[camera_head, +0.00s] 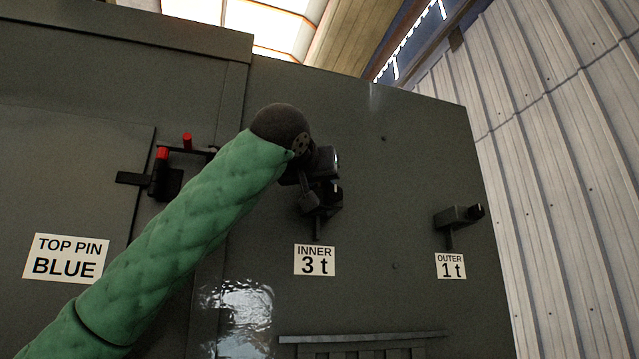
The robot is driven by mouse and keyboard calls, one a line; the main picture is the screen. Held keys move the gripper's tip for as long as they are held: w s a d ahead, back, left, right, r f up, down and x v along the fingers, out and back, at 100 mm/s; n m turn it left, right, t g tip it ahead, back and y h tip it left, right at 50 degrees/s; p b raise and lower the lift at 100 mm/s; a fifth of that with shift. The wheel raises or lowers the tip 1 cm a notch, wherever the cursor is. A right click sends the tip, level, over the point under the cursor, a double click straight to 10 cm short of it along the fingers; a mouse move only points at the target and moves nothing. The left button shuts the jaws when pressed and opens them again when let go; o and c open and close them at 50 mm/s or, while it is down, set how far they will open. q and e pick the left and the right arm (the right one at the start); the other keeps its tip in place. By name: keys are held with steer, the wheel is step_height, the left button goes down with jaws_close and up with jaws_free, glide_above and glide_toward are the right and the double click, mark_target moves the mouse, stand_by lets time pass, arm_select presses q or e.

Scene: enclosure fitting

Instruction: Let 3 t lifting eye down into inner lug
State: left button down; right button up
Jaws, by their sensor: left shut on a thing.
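My left arm comes in from the lower left in a green sleeve, and its dark gripper (320,192) is at the inner lug position, above the white "INNER 3 t" label (314,261). The gripper is shut on a dark thing, taken as the 3 t lifting eye; its outline merges with the gripper. A thin dark stem (317,229) shows just below the fingers. The inner lug is largely hidden behind the gripper, so I cannot tell whether the eye touches it or sits in it. My right gripper is out of view.
The outer lug (459,216) projects from the grey enclosure wall (385,170) at right, above the "OUTER 1 t" label (450,266). A dark latch with red pins (162,153) is at left, near the "TOP PIN BLUE" label (66,258). A louvred vent (364,338) is below.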

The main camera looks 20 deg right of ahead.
arm_select(q)
steer(key=shift+f, duration=0.1)
steer(key=c, duration=1)
jaws_free()
steer(key=shift+c, duration=0.2)
steer(key=shift+s+a+f, duration=0.1)
steer(key=shift+s+a, duration=0.05)
steer(key=shift+s, duration=0.1)
steer(key=b+v, duration=0.3)
steer(key=v, duration=0.4)
steer(key=shift+b, duration=0.35)
steer(key=shift+a, duration=0.1)
